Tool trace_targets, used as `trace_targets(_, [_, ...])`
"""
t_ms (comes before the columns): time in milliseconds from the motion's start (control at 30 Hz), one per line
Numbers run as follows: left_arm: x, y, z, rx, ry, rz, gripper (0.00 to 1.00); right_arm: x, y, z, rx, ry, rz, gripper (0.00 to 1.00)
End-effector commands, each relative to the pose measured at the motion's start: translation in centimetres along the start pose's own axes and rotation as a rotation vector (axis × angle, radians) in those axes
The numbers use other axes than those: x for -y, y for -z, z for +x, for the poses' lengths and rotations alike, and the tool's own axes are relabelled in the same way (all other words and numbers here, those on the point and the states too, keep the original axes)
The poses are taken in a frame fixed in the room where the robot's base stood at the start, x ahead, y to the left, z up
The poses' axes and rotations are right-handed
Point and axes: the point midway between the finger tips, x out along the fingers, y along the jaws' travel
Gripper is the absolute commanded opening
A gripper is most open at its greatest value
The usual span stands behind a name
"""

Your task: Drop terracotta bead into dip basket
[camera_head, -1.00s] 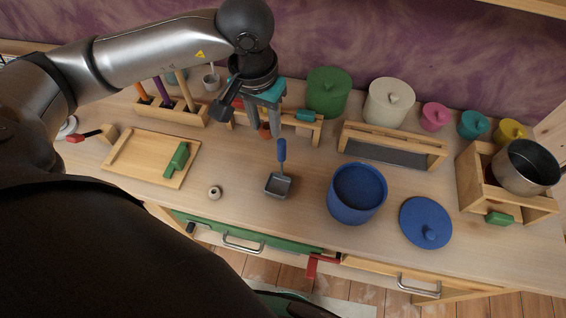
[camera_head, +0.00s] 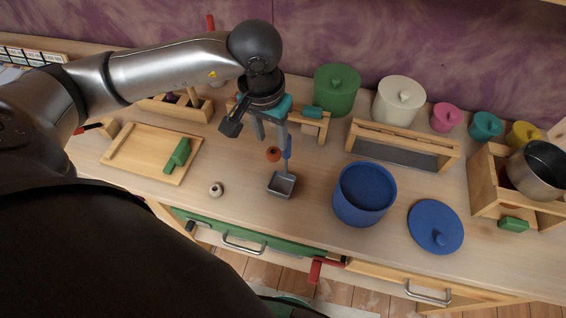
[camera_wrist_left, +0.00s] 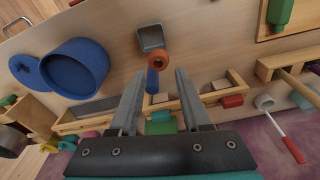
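The terracotta bead (camera_head: 273,154) is a small reddish-brown ball with a hole. It shows just below the fingertips of my left gripper (camera_head: 273,140) in the head view. In the left wrist view the bead (camera_wrist_left: 158,60) appears just beyond the fingertips (camera_wrist_left: 159,73), with a gap on each side, so the gripper looks open. The dip basket (camera_head: 282,185) is a small grey square tray with a blue handle (camera_head: 287,150). It lies on the worktop, close below the bead in the picture; I see nothing inside it. My right gripper is not in view.
A pale bead (camera_head: 216,189) lies left of the basket. A blue pot (camera_head: 363,208) stands to its right, with a blue lid (camera_head: 436,227) beyond. A wooden rack (camera_head: 310,127) stands behind. A wooden board (camera_head: 140,158) lies at left.

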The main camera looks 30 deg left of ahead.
Motion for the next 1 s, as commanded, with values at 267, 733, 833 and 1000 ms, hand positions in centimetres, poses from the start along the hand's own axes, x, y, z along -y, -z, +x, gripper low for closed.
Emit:
trace_targets(267, [0.0, 0.0, 0.0, 0.0, 0.0, 0.0, 0.72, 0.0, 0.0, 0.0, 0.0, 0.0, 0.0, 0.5])
trace_targets(733, [0.0, 0.2, -3.7, -0.007, -0.001, 0.0, 0.72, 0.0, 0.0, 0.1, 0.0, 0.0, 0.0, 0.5])
trace_targets(833, [0.0, 0.2, -6.2, -0.009, 0.0, 0.001, 0.72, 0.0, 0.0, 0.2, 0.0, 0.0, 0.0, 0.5])
trace_targets(1000, [0.0, 0.2, -10.2, -0.008, -0.001, 0.0, 0.72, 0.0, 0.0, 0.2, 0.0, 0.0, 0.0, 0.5])
